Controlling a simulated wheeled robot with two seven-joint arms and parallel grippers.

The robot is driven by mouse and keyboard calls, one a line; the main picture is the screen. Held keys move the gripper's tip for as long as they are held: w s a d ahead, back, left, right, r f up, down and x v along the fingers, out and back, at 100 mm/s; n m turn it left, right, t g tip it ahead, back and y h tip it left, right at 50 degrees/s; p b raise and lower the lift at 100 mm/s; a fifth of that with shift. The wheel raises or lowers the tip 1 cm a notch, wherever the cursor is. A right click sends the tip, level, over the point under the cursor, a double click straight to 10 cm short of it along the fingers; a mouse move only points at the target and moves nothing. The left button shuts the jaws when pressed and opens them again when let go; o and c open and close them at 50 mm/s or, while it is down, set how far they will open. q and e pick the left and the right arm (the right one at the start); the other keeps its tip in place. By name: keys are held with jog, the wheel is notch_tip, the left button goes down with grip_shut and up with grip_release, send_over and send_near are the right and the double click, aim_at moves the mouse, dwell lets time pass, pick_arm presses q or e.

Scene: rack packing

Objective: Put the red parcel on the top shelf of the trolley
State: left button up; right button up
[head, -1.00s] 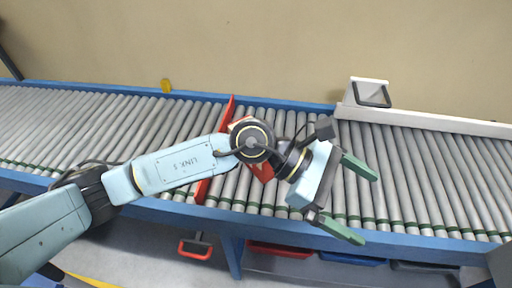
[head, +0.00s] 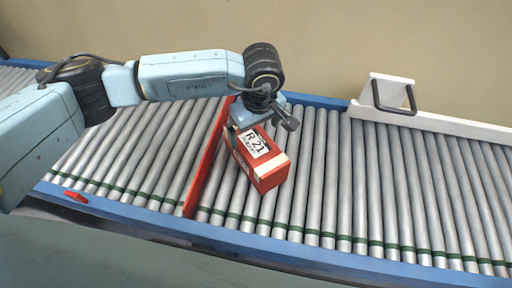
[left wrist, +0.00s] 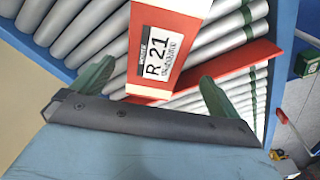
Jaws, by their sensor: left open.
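The red parcel (head: 262,163) rests on the roller conveyor, with a white label reading R 21 and pale ends. In the left wrist view the parcel (left wrist: 175,22) lies ahead of and between the two green fingers. My left gripper (left wrist: 155,85) is open, and nothing is clamped in it. In the head view the left gripper (head: 250,115) is at the far end of the parcel, its fingers mostly hidden. Whether they touch the parcel I cannot tell. My right gripper is not in view. No trolley is in view.
A red divider bar (head: 207,160) crosses the rollers just left of the parcel. A white rail (head: 440,122) with a dark-handled bracket (head: 392,95) runs along the back right. The rollers (head: 400,190) right of the parcel are clear.

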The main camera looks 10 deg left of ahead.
aim_at(254, 144)
pick_arm(q)
notch_tip(254, 144, down, 5)
jog(key=shift+w+a+f, duration=0.15)
jog(key=f, duration=0.4)
jog(key=shift+w+f+b, duration=0.3)
jog(key=shift+w+b, duration=0.05)
jog(key=shift+b, duration=0.05)
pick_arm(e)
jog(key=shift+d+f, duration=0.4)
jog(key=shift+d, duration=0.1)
